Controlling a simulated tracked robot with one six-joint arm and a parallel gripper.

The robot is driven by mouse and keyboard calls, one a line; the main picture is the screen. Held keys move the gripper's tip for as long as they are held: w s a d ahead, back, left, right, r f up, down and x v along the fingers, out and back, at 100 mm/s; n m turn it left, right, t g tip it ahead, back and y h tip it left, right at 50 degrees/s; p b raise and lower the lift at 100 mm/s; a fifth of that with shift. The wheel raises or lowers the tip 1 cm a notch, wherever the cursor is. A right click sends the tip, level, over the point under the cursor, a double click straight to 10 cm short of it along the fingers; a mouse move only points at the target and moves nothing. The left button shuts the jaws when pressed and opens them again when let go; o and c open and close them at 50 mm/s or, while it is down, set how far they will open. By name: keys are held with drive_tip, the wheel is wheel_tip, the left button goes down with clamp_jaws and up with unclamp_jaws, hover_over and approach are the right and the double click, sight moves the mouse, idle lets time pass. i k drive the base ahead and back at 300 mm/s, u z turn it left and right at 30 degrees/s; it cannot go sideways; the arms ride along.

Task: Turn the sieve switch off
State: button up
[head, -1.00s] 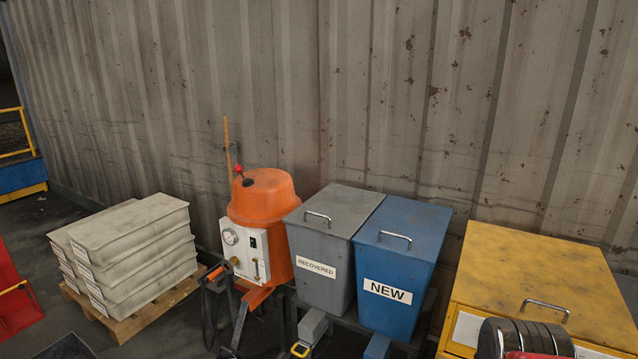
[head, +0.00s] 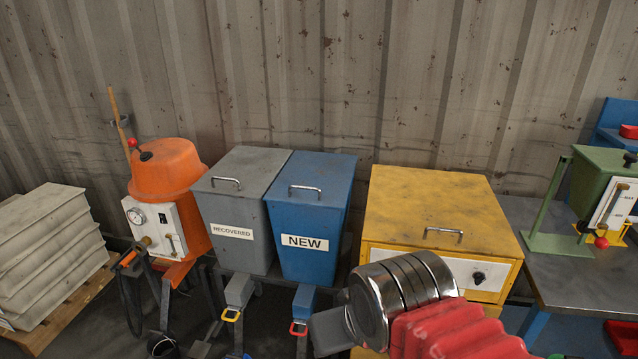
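A yellow lidded cabinet (head: 425,205) stands right of centre in the head view. It is likely the sieve, but no label on it can be read. A dark rotary knob (head: 478,278) sits on the white panel on its front face. Its exact setting is too small to tell. My arm, with red bellows and chrome rings, reaches in from the bottom right, in front of the cabinet, and hides part of its front. The grey end of my gripper (head: 331,330) shows at the lower centre, left of the knob and apart from it. Its fingers cannot be made out.
A grey RECOVERED bin (head: 238,205) and a blue NEW bin (head: 312,215) stand left of the cabinet. Further left are an orange pot (head: 165,170) and stacked pale trays (head: 45,250). A green machine (head: 600,185) stands on the right bench (head: 585,275). A corrugated wall closes the back.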

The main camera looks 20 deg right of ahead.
sight(480, 277)
drive_tip(key=z, duration=1.25)
